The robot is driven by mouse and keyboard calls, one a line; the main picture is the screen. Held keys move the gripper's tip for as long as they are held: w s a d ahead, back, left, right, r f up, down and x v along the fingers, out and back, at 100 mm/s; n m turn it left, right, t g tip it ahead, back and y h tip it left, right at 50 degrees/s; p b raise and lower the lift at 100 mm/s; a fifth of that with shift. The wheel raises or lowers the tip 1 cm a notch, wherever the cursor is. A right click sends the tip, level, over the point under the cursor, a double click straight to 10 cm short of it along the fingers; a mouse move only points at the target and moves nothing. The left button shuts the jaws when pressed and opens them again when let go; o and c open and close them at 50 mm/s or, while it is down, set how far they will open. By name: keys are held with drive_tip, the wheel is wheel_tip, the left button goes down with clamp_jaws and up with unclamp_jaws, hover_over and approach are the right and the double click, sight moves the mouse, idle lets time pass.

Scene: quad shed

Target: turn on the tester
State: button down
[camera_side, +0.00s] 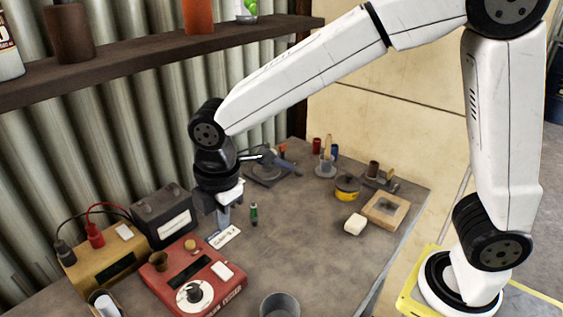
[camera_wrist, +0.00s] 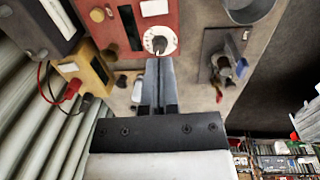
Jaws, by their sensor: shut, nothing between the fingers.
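A red box (camera_side: 215,297) with a round white dial (camera_side: 194,293), a dark display and a white pad (camera_side: 222,271) sits at the front of the bench. It looks like the tester, though I cannot read its label. It also shows at the top of the wrist view (camera_wrist: 178,18), its dial (camera_wrist: 160,40) just beyond my fingertips. My gripper (camera_side: 223,228) points down behind the red box in the side view, apart from it. Its fingers (camera_wrist: 159,64) are shut and empty. Whether the tester is on cannot be told.
A yellow box (camera_side: 105,268) with red and black leads and a black battery-like block (camera_side: 163,216) stand left. A white card (camera_side: 226,237) and a green item (camera_side: 254,213) lie near my fingertips. A grey cup (camera_side: 280,305) stands in front.

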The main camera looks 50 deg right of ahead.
sight(217, 266)
drive_tip(key=shift+w+a+t, duration=0.15)
drive_tip(key=shift+w+t, duration=0.15)
drive_tip(key=shift+w, duration=0.45)
drive_tip(key=shift+f, duration=0.1)
drive_tip(key=f, duration=0.4)
drive_tip(key=w+f, duration=0.1)
drive_tip(key=f, duration=0.4)
drive_tip(key=w+f, duration=0.1)
drive_tip(key=f, duration=0.3)
drive_tip(key=shift+f, duration=0.3)
